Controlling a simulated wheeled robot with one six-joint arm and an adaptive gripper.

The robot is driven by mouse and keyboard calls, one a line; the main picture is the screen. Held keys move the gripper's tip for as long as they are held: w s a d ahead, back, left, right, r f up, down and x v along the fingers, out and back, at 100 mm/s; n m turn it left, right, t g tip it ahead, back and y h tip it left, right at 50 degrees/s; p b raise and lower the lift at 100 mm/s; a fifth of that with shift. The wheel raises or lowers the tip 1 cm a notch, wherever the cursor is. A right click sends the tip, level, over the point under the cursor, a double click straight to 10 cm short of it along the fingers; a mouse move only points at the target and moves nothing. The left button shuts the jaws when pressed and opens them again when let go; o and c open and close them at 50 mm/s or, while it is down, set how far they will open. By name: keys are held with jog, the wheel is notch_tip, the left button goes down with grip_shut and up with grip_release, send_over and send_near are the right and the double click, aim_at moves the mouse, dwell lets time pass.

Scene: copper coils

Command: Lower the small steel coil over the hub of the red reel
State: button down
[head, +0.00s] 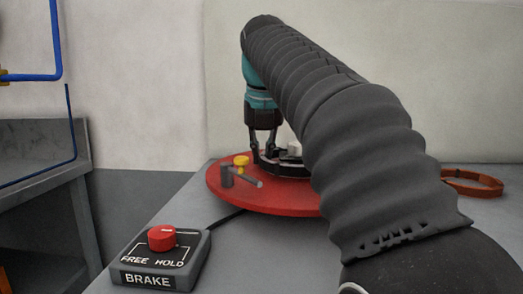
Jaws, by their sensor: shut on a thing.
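The red reel (225,196) lies flat on the grey table, its right part hidden behind my arm. A pale block-like piece, seemingly the hub (294,149), shows near its middle beside my arm. My gripper (267,170) points down over the reel, its fingers closed on the dark rim of the small steel coil (291,173). The coil sits low, close to the reel's face. Most of the coil and hub is hidden by my arm, so I cannot tell whether the coil is around the hub or resting on the reel.
A dark crank-like clamp (238,180) with a yellow knob (240,161) stands on the reel's left side. A brake box (160,258) with a red knob, marked FREE and HOLD, is at front left. An orange strap (473,183) lies at right.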

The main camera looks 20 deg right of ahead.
jog(key=c, duration=1.1)
grip_release()
jog(key=shift+c, duration=0.2)
jog(key=shift+r, duration=0.1)
jog(key=v, duration=0.7)
jog(key=shift+r, duration=0.15)
jog(key=shift+a, duration=0.1)
